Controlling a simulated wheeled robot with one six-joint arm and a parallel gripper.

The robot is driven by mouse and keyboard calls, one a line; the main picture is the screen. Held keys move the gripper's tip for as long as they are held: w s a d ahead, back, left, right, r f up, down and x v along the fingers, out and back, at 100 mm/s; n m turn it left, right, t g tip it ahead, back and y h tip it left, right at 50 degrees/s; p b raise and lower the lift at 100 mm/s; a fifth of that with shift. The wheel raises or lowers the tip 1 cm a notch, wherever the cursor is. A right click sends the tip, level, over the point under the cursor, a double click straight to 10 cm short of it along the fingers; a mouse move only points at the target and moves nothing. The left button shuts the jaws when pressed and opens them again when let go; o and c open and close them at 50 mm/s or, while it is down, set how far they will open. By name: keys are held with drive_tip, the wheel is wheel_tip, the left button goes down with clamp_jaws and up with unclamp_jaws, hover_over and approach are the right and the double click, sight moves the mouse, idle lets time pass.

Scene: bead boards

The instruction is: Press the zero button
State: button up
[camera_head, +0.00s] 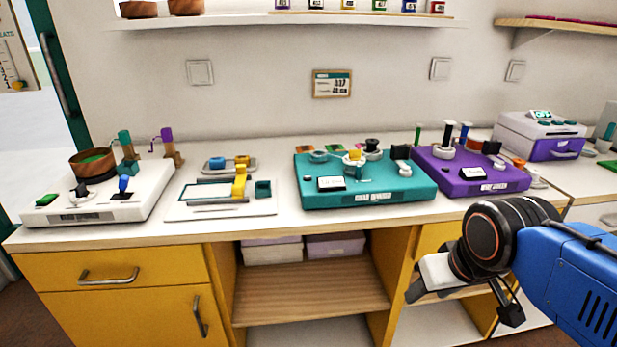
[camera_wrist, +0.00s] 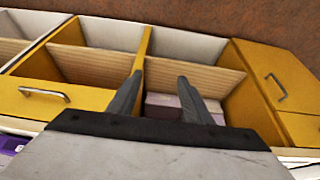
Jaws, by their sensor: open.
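I cannot make out a button marked zero; labels are too small to read. A white device (camera_head: 88,212) at the left of the counter carries a wooden bowl (camera_head: 92,160) of green stuff, a green button (camera_head: 46,200), a black knob (camera_head: 80,189) and a blue lever (camera_head: 123,185). A white and purple box (camera_head: 522,132) at the far right has a small display and teal keys (camera_head: 560,123) on top. My gripper (camera_wrist: 160,78) is open and empty, its two fingers apart in the wrist view. In the head view it hangs at the right, in front of the lower cabinets, away from the devices.
A white board (camera_head: 215,212) with a yellow piece, a teal board (camera_head: 400,191) and a purple board (camera_head: 505,183) stand along the counter. Yellow cabinets (camera_head: 120,300) and open shelves (camera_head: 310,290) lie below. A wall shelf (camera_head: 285,19) hangs above. The space before the counter is clear.

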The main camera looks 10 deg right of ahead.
drive_tip(key=shift+w+r, duration=0.1)
drive_tip(key=shift+r, duration=0.05)
drive_tip(key=c, duration=0.8)
drive_tip(key=shift+g, duration=0.4)
drive_tip(key=w+a+r, duration=0.2)
drive_tip(key=w+r, duration=0.2)
drive_tip(key=r, duration=0.1)
drive_tip(key=w+a+r, duration=0.2)
drive_tip(key=w+r, duration=0.3)
drive_tip(key=w+a+r, duration=0.2)
drive_tip(key=w+r, duration=0.2)
drive_tip(key=r, duration=0.1)
drive_tip(key=shift+w+a+r, duration=0.2)
drive_tip(key=shift+w+r, duration=0.05)
drive_tip(key=shift+w, duration=0.15)
clamp_jaws()
drive_tip(key=w+a+r, duration=1.1)
drive_tip(key=w+a, duration=0.2)
drive_tip(key=shift+w+a+g, duration=0.25)
drive_tip(key=shift+a+g, duration=0.05)
drive_tip(key=shift+g, duration=0.1)
